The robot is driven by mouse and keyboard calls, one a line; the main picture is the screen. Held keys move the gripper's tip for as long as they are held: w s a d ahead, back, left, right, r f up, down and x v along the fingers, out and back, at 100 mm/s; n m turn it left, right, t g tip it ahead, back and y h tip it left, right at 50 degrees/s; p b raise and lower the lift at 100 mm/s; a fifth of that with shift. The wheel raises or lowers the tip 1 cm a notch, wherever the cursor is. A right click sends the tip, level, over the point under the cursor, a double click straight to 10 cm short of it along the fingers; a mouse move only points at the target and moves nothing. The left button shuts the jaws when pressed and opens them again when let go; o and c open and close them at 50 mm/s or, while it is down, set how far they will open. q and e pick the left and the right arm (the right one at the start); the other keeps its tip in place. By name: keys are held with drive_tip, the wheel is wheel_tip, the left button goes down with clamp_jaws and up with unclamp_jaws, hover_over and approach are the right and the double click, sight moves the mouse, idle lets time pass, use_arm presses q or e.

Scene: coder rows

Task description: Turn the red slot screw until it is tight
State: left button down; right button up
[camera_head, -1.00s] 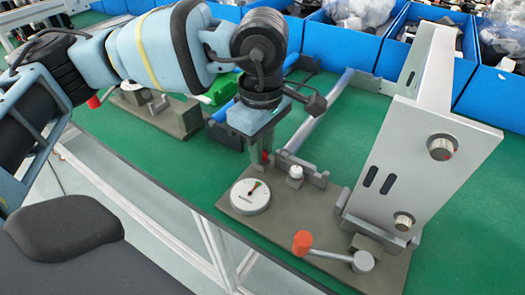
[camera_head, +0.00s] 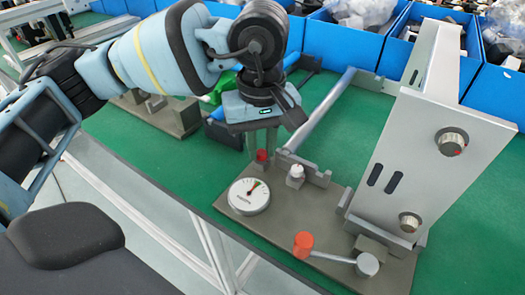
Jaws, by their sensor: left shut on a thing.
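The red slot screw (camera_head: 262,156) stands upright at the back left of a grey-brown fixture plate (camera_head: 285,228). My left gripper (camera_head: 264,148) comes down on it from above, its fingers shut on the red head. The screw's slot is hidden under the gripper. A round dial gauge (camera_head: 249,197) with a needle and coloured marks lies on the plate in front of the screw. A white-topped knob (camera_head: 296,172) stands just right of the screw. My right gripper is not in view.
An orange-tipped lever (camera_head: 303,243) is at the plate's front. A tall grey bracket (camera_head: 425,150) with two knobs rises on the right. Blue bins (camera_head: 345,45) line the back. Green mat (camera_head: 130,135) is open at left.

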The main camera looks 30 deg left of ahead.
use_arm(q)
drive_tip(key=m+b, duration=0.1)
drive_tip(key=m, duration=0.3)
drive_tip(key=shift+f+m+b, duration=0.15)
drive_tip(key=shift+m+b, duration=0.15)
drive_tip(key=shift+b, duration=0.05)
drive_tip(key=shift+m, duration=0.9)
drive_tip(key=c, duration=1.4)
unclamp_jaws()
drive_tip(key=shift+c, duration=0.2)
